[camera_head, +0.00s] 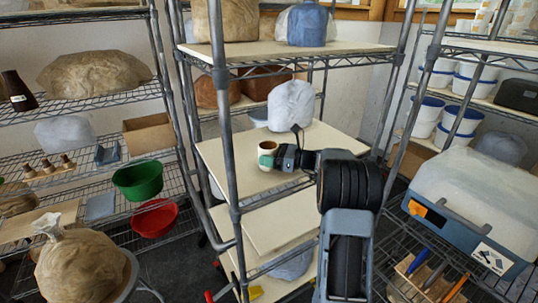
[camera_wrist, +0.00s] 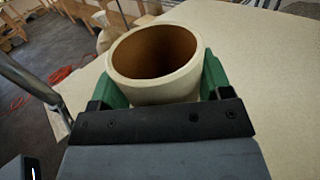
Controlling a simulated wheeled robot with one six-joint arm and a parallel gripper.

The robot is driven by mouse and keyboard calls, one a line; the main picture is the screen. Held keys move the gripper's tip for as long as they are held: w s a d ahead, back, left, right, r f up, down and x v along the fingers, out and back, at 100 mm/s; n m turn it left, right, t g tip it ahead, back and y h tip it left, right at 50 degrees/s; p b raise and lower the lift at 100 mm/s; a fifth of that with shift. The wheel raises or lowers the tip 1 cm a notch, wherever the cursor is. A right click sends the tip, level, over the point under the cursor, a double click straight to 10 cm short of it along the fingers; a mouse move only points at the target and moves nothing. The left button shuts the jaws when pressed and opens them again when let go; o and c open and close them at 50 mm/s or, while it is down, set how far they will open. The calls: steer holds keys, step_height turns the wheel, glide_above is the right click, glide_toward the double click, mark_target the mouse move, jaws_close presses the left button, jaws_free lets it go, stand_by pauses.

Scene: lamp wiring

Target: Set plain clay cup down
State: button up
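The plain clay cup (camera_head: 267,150) is cream outside and brown inside. It is upright over the middle shelf board (camera_head: 226,160) of the centre rack, near the board's left side. My gripper (camera_head: 268,160) reaches in from the right and its green fingers are on the cup. In the wrist view the cup (camera_wrist: 155,62) sits between the two green fingers (camera_wrist: 158,88), one on each side, with its open mouth up. The cup's base is hidden, so I cannot tell whether it touches the board.
A grey-white wrapped bundle (camera_head: 291,105) stands behind the cup on the same board. A small dark-topped container (camera_head: 258,117) is left of it. Rack posts (camera_head: 232,150) stand at the front left. The board is bare around the cup.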

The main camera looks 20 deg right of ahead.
steer(key=o, duration=0.4)
steer(key=shift+r, duration=0.1)
steer(key=shift+d+r, duration=0.1)
steer(key=b+v, duration=0.2)
steer(key=v, duration=1)
